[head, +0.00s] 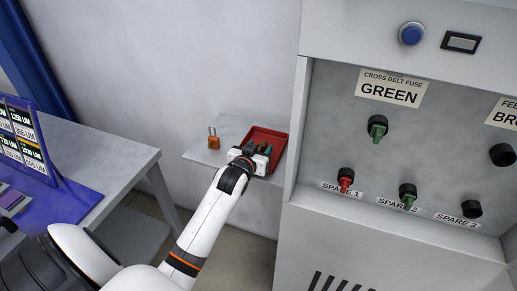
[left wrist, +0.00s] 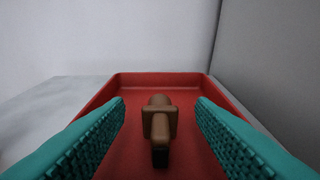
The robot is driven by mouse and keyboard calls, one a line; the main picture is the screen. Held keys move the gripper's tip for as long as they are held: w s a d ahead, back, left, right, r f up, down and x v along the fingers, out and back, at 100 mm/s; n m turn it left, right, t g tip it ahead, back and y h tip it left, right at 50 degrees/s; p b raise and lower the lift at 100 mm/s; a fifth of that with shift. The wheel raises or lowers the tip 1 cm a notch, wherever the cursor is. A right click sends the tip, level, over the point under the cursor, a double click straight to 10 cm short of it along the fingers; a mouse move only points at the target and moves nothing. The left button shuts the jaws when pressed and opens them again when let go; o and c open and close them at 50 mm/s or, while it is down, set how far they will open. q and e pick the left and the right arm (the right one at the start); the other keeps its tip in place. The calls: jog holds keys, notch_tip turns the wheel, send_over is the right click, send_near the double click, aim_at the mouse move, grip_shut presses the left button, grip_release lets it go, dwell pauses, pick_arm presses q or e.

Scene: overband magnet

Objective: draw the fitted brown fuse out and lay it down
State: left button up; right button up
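A brown fuse (left wrist: 159,124) shows in the left wrist view, over the floor of a red tray (left wrist: 160,78) and apparently lying in it. My left gripper (left wrist: 160,135) is open, its two teal fingers on either side of the fuse with a gap at each side. In the head view my left gripper (head: 257,154) is at the red tray (head: 270,133) on a small shelf and hides the fuse. The socket (head: 502,155) under the partly cut-off "BRO" label looks black and empty. My right gripper is not in view.
A green fuse (head: 376,133) sits under the GREEN label. A red fuse (head: 345,184) is at spare 1, a green fuse (head: 408,201) at spare 2; spare 3 (head: 471,209) looks empty. An orange pronged object (head: 213,142) stands on the shelf (head: 204,155). The cabinet wall (head: 297,130) is close right.

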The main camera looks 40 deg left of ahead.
pick_arm(q)
jog(key=v, duration=1.2)
jog(key=shift+b, duration=0.4)
jog(key=shift+f, duration=0.1)
jog(key=s+d+f+m+g+h, duration=0.2)
jog(key=s+d+f+g, duration=0.45)
jog(key=s, duration=0.45)
jog(key=s+d+f+m+g+h, duration=0.25)
jog(key=s+d+f+g, duration=0.35)
jog(key=s, duration=0.4)
notch_tip(320, 180, down, 25)
jog(key=d, duration=0.1)
jog(key=s+f, duration=0.7)
jog(key=f, duration=0.3)
jog(key=shift+s+a+f+y, duration=0.2)
jog(key=shift+a+f+y, duration=0.15)
jog(key=shift+a+f, duration=0.1)
jog(key=shift+m+g, duration=0.35)
jog(key=shift+g, duration=0.2)
jog(key=s+f, duration=0.2)
jog(key=s, duration=0.1)
jog(key=s+a+f, duration=0.1)
jog(key=s+f, duration=0.1)
jog(key=s, duration=0.2)
jog(key=s+a+f, duration=0.1)
jog(key=s+f, duration=0.1)
jog(key=s, duration=0.1)
jog(key=shift+s+f, duration=0.2)
jog(key=shift+f, duration=0.15)
jog(key=shift+c, duration=0.2)
